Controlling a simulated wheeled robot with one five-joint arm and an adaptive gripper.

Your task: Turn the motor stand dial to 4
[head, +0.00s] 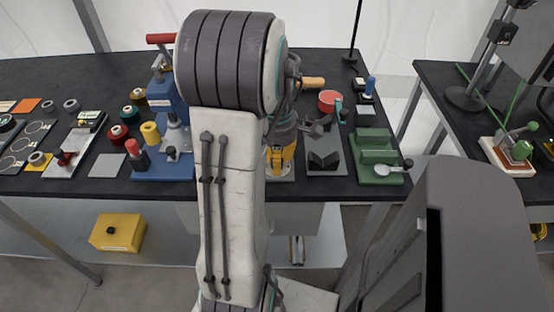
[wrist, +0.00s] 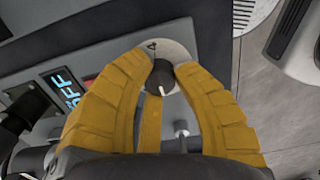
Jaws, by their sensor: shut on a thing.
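The dial (wrist: 161,80) is a dark round knob with a white pointer line, on a pale round plate (wrist: 176,50) on the grey motor stand (wrist: 110,60). Its white line faces the bottom of the wrist view. My gripper (wrist: 163,74) has yellow ribbed fingers that are shut on the dial, one on each side. In the head view my gripper (head: 282,160) points down at the bench's front edge, and my arm hides the dial.
A green block fixture (head: 376,150) and a grey plate with dark V-blocks (head: 322,150) stand to the right of my gripper. A blue press (head: 165,165) stands to the left. A yellow box (head: 117,232) sits on the lower shelf. A second bench (head: 450,85) is at right.

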